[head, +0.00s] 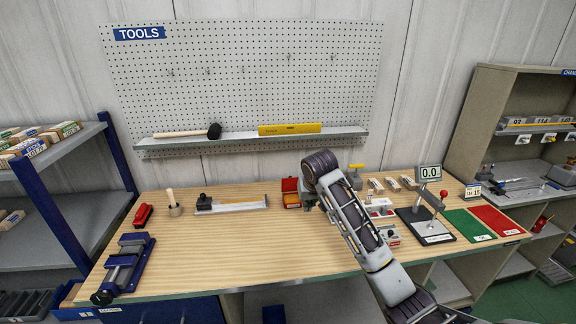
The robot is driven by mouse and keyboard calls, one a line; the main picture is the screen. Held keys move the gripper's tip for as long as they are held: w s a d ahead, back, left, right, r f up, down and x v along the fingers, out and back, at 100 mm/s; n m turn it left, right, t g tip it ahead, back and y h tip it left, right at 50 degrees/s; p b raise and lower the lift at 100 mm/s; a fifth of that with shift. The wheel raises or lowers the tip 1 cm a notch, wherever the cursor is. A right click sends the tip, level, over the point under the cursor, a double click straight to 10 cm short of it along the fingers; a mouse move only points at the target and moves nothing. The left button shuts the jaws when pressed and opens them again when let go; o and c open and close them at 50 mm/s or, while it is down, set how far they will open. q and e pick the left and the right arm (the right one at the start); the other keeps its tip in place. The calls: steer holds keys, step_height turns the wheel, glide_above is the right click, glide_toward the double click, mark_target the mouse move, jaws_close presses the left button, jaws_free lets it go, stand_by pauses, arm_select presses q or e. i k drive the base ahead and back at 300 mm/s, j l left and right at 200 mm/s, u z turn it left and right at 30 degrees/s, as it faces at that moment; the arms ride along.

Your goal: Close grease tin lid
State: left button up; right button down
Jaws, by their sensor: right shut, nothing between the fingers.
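My right gripper (309,201) is just to the right of the tin, small and partly hidden behind my own wrist. It is shut and holds nothing. I cannot tell whether it touches the tin. My left gripper is out of view.
A blue vise (124,266) stands at the front left. The bench's front middle is clear.

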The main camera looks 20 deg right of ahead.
mark_target(289, 184)
steer(key=i+l, duration=0.2)
steer(key=i, duration=0.3)
steer(key=i+l, duration=0.2)
steer(key=i, duration=0.35)
